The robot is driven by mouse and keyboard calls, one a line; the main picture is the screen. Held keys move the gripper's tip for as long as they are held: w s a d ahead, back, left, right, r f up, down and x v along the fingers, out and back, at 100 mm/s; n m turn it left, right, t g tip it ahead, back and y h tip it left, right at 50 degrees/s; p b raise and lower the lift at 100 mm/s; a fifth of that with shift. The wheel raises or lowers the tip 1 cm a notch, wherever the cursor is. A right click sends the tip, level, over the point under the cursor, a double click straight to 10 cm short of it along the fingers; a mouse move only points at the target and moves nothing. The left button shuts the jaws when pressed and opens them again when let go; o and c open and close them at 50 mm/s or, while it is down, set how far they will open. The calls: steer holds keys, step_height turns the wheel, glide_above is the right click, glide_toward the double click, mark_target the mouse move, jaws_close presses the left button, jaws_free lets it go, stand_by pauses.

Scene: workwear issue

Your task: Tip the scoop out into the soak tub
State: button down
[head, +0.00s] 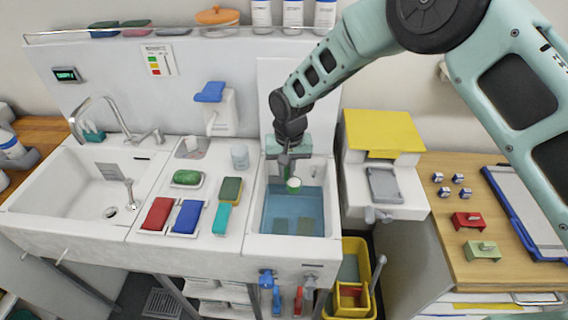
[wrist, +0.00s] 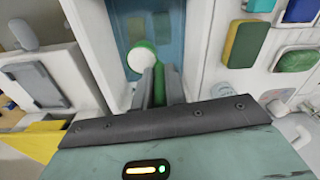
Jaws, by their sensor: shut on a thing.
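The scoop (head: 293,184) is small and green, with a white round part. It hangs over the soak tub. In the wrist view the scoop (wrist: 143,46) shows its green edge and white round face just beyond the fingertips; I cannot tell whether the white is its load, or how far it is tilted. My gripper (head: 287,172) points down over the back half of the tub. In the wrist view my gripper (wrist: 158,84) is shut on the scoop's handle, mostly hidden between the fingers. The soak tub (head: 251,212) is a white basin holding blue water, with darker patches below the surface.
Left of the tub, the counter holds a red block (head: 157,213), a blue block (head: 186,216), a sponge (head: 230,190) and a clear cup (head: 240,156). A white yellow-topped unit (head: 383,131) stands close on the right. A sink (head: 70,190) lies far left.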

steer(key=d+y, duration=0.1)
steer(key=s+d+t+y+b, duration=0.1)
steer(key=y, duration=0.1)
steer(key=d+t+y, duration=0.1)
steer(key=shift+s+d+b, duration=0.15)
steer(key=shift+s+b, duration=0.15)
steer(key=shift+b, duration=0.1)
steer(key=s+d+f+t+y+b, duration=0.2)
steer(key=d+f+t+y+b, duration=0.1)
steer(key=y+b, duration=0.7)
steer(key=d+t+b, duration=0.1)
steer(key=t+b, duration=0.1)
steer(key=b, duration=0.1)
steer(key=shift+s+d+f+b, duration=0.2)
steer(key=shift+d+f+b, duration=0.05)
steer(key=shift+f+b, duration=0.15)
steer(key=shift+r, duration=0.25)
stand_by(0.4)
